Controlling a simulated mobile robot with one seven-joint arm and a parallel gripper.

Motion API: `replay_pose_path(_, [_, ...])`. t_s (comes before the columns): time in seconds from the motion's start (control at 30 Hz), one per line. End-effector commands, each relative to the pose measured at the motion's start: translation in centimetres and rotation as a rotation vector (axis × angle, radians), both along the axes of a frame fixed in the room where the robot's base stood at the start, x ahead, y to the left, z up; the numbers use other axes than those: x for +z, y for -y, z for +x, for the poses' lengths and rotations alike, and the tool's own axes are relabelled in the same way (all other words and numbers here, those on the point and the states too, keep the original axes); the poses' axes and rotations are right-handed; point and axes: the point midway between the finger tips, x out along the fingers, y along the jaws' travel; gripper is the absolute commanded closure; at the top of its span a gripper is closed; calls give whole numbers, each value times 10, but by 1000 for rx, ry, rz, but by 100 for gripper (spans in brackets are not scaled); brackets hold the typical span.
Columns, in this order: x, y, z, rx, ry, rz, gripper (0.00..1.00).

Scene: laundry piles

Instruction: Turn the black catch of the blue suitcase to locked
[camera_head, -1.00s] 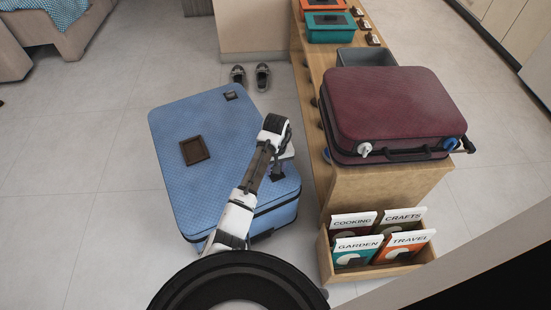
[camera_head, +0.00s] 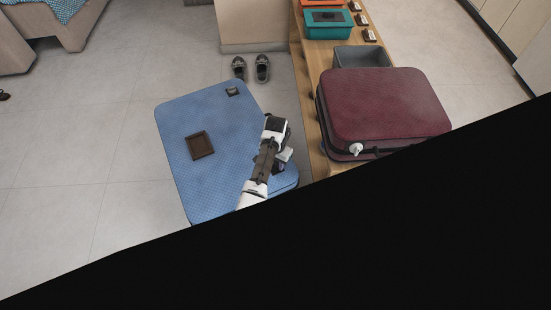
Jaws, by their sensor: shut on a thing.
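The blue suitcase (camera_head: 217,135) lies flat on the floor left of the wooden bench. My gripper (camera_head: 280,166) is over its right side, near the front right corner, and points down. The fingers are small and partly hidden by my wrist. They are shut on a small dark part at the suitcase's right side, which looks like the black catch. Its turn position is too small to tell. A small black fitting (camera_head: 232,92) sits at the suitcase's far corner.
A brown square tray (camera_head: 200,145) lies on the blue suitcase. A maroon suitcase (camera_head: 385,108) with a white knob (camera_head: 356,149) lies on the bench (camera_head: 311,100), before a grey bin (camera_head: 362,57). Shoes (camera_head: 262,68) stand behind the blue suitcase.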

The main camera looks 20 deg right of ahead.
Motion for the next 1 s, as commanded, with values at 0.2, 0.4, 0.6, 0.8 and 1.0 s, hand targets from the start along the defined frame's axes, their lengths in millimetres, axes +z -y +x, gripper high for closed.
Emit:
replay_pose_path(0.2, [3,1,-1,-202,-2,0,88])
replay_pose_path(0.4, [2,1,-1,-364,0,0,88])
replay_pose_path(0.6, [1,1,-1,-485,-2,0,88])
replay_pose_path(0.8, [1,1,-1,-556,0,-2,88])
replay_pose_path(1.0, [1,1,-1,-585,0,-1,88])
